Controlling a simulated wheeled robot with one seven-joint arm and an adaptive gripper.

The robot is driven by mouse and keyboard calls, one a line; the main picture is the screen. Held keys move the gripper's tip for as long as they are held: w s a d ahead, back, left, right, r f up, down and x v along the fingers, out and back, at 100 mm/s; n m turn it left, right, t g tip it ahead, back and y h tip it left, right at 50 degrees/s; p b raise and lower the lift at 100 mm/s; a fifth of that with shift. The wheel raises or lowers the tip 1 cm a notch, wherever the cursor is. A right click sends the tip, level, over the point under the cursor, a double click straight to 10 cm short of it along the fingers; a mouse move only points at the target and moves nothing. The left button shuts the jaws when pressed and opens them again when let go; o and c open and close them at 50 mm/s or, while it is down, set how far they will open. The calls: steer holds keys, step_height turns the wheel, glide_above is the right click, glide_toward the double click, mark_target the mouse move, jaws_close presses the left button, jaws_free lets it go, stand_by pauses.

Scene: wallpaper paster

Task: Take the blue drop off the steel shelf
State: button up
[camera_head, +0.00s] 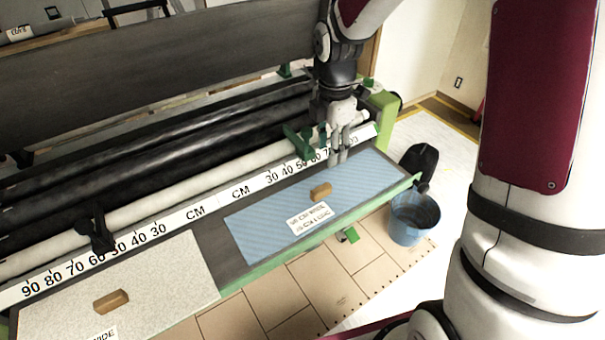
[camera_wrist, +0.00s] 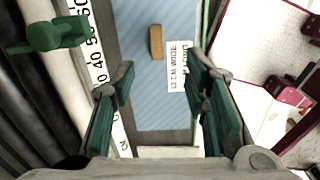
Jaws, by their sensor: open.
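The blue drop (camera_head: 262,232) is a pale blue patterned sheet lying flat on the dark grey steel shelf (camera_head: 216,242). A small brown block (camera_head: 320,190) and a white label (camera_head: 310,217) rest on it. The sheet also fills the middle of the wrist view (camera_wrist: 150,100), with the block (camera_wrist: 156,42) near its top. My gripper (camera_head: 338,157) is open and empty, above the far right part of the blue drop near the ruler strip. In the wrist view its two green-padded fingers stand apart over the sheet. The exact height above the sheet is hard to tell.
A speckled cream sheet (camera_head: 165,272) with another brown block (camera_head: 111,301) lies at the shelf's left. A ruler strip (camera_head: 195,211), green clamp (camera_head: 298,139) and rollers run behind. A blue bucket (camera_head: 414,219) stands on the floor at right.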

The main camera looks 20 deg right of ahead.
mark_target(321, 188)
steer(key=shift+n, duration=0.4)
steer(key=f, duration=0.9)
steer(key=shift+w+a+f, duration=0.25)
steer(key=shift+a+f, duration=0.3)
steer(key=shift+f, duration=2.35)
jaws_close()
